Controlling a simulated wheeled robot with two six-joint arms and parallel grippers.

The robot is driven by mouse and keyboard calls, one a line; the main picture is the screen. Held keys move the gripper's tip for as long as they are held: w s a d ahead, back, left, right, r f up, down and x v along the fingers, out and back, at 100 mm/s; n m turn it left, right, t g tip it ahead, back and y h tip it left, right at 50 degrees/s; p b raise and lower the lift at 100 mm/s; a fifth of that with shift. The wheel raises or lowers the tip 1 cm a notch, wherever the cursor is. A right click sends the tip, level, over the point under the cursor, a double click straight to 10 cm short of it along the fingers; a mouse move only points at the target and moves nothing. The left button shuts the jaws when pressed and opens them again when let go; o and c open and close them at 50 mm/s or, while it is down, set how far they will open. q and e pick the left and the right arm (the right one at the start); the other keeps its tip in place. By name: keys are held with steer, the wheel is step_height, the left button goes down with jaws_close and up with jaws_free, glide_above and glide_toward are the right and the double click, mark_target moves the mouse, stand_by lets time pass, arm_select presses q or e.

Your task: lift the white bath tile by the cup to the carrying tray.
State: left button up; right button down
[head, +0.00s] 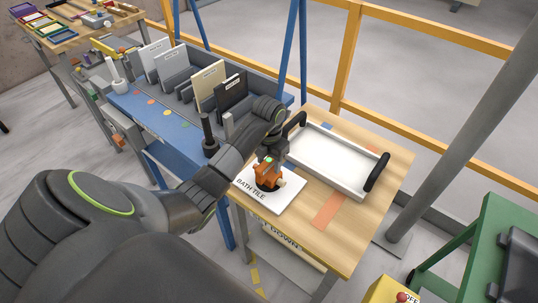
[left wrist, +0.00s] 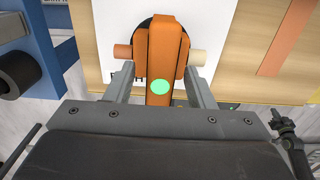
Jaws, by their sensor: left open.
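The white bath tile (head: 287,193) lies flat on the wooden table, its label facing up; its white face also shows in the left wrist view (left wrist: 232,35). An orange suction cup tool (head: 266,174) stands on the tile, its dark round base against it. My left gripper (left wrist: 160,78) is open, with one finger on each side of the cup's orange body (left wrist: 166,40), which has a green dot. I cannot tell whether the fingers touch it. The carrying tray (head: 325,160), white with black end handles, lies empty behind the tile. My right gripper is not in view.
A blue bench (head: 150,118) with a grey rack of upright sample tiles (head: 208,85) adjoins at left. A dark upright post (head: 209,138) stands near my left arm. An orange strip (head: 330,210) marks bare tabletop (head: 375,200) at right.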

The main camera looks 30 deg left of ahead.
arm_select(q)
steer(key=shift+f, duration=0.1)
jaws_close()
stand_by(0.3)
steer(key=shift+r, duration=0.2)
steer(key=shift+w+r+p, duration=0.1)
steer(key=shift+r+p, duration=0.45)
step_height(320, 180, up, 11)
steer(key=p, duration=0.8)
steer(key=shift+r, duration=0.2)
